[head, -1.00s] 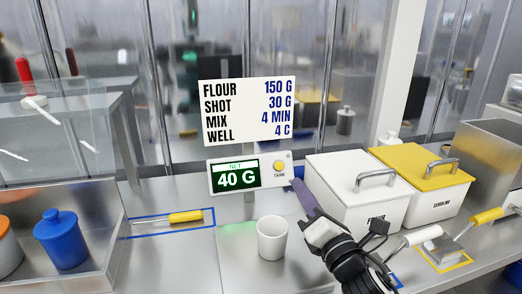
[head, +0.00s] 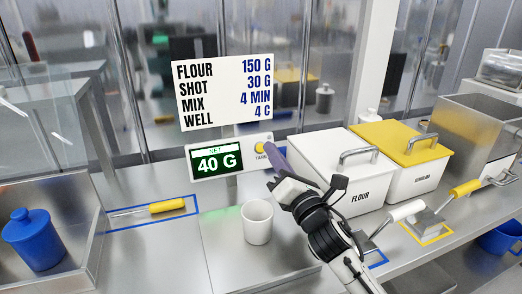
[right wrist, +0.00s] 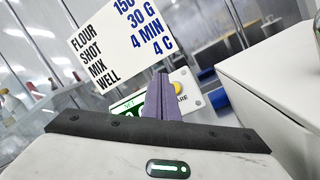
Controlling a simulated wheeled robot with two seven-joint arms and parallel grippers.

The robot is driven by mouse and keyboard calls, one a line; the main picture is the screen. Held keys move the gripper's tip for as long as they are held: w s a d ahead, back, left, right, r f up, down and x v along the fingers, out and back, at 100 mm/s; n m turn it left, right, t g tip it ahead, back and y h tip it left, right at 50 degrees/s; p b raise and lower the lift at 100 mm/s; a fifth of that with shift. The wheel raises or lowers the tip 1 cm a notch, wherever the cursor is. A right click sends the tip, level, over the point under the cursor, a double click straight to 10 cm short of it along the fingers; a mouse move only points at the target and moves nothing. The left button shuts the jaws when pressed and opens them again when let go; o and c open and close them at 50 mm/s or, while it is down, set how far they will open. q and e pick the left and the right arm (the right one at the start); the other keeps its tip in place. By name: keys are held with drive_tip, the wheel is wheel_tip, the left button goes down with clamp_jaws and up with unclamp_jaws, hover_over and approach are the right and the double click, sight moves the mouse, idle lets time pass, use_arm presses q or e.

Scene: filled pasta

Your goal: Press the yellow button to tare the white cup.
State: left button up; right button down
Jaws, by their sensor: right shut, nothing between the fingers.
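The white cup (head: 257,222) stands upright on the steel scale plate (head: 232,258) in the head view. The scale display (head: 214,163) behind it reads 40 G under NET. The yellow button (head: 259,146), marked TARE, is at the display panel's right end. My right gripper (head: 271,151) is shut and empty, its purple fingertips just right of the button; I cannot tell whether they touch it. In the right wrist view the shut fingers (right wrist: 158,97) point at the panel and the yellow button (right wrist: 177,88) shows just right of them. My left gripper is not in view.
A sign (head: 223,92) stands above the display. A white FLOUR bin (head: 345,190) and a yellow-lidded bin (head: 410,150) stand close to the right of my right gripper. A yellow-handled tool (head: 166,207) lies at left, near a blue jar (head: 32,240).

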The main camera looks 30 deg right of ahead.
sight(261, 148)
drive_tip(key=w, duration=0.1)
drive_tip(key=w+f+b, duration=0.1)
drive_tip(key=w+d+f, duration=0.1)
drive_tip(key=w, duration=0.1)
drive_tip(key=shift+s, duration=0.1)
idle(1.1)
idle(1.0)
drive_tip(key=shift+w+f, duration=0.15)
drive_tip(key=shift+w, duration=0.25)
drive_tip(key=shift+w+d+f+b, duration=0.15)
drive_tip(key=shift+w+f+b, duration=0.05)
drive_tip(key=shift+w+b, duration=0.2)
idle(0.4)
drive_tip(key=shift+s, duration=0.1)
drive_tip(key=shift+s+a+r+p, duration=0.2)
drive_tip(key=shift+s+r+p, duration=0.15)
drive_tip(key=shift+s+p, duration=0.25)
drive_tip(key=shift+s, duration=0.1)
